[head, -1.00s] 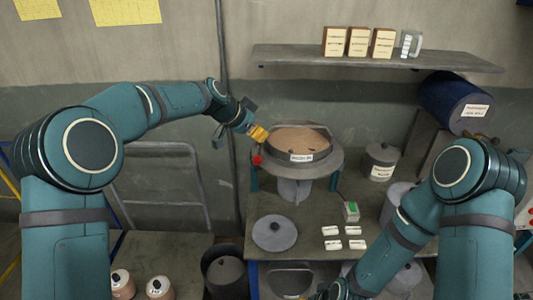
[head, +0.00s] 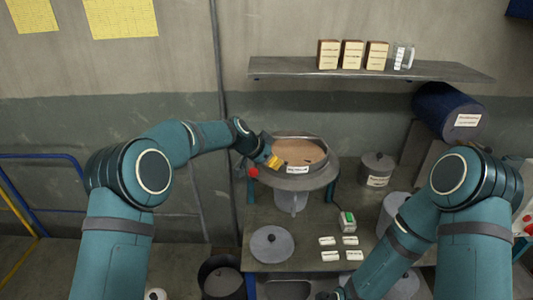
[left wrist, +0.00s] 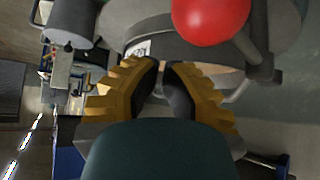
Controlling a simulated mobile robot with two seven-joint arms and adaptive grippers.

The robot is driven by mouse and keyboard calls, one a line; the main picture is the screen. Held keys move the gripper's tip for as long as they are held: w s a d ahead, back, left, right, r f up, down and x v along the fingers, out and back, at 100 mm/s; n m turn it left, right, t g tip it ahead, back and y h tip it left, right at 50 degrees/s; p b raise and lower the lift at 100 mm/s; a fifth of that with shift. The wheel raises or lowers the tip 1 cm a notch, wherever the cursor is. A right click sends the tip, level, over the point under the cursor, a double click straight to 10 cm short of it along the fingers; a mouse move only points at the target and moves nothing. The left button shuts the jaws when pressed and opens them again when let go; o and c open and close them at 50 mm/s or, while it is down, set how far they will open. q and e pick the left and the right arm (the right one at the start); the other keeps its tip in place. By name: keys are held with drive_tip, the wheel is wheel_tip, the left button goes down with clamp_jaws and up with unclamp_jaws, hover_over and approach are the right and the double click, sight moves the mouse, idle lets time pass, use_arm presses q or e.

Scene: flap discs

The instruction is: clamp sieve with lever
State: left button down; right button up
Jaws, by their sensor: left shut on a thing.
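The round sieve (head: 318,143) with a sand-coloured inside and a white label sits level on a grey ring stand on the bench. A red ball knob (head: 253,171) of the lever is at the sieve's left side; it also shows large in the left wrist view (left wrist: 210,15). My left gripper (head: 273,161) is at the sieve's left rim, just right of the knob. In the left wrist view its yellow fingers (left wrist: 163,75) are closed around a grey part that looks like the sieve's rim; the fingers partly hide it. The knob is outside the fingers.
On the bench (head: 295,255) are a grey round lid (head: 273,244), several white labelled blocks, a small green-topped box (head: 347,222) and a lidded pot (head: 376,168). A shelf (head: 370,70) with boxes hangs above.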

use_arm(q)
drive_tip(key=shift+s+a+f, duration=0.1)
drive_tip(key=shift+s+a, duration=0.4)
drive_tip(key=shift+a, duration=0.3)
drive_tip(key=shift+s+a+f, duration=0.1)
drive_tip(key=shift+s+a, duration=0.4)
drive_tip(key=shift+a, duration=0.3)
drive_tip(key=shift+a, duration=0.1)
drive_tip(key=shift+a+m+b, duration=0.25)
drive_tip(key=shift+m+b, duration=0.1)
drive_tip(key=shift+m, duration=0.05)
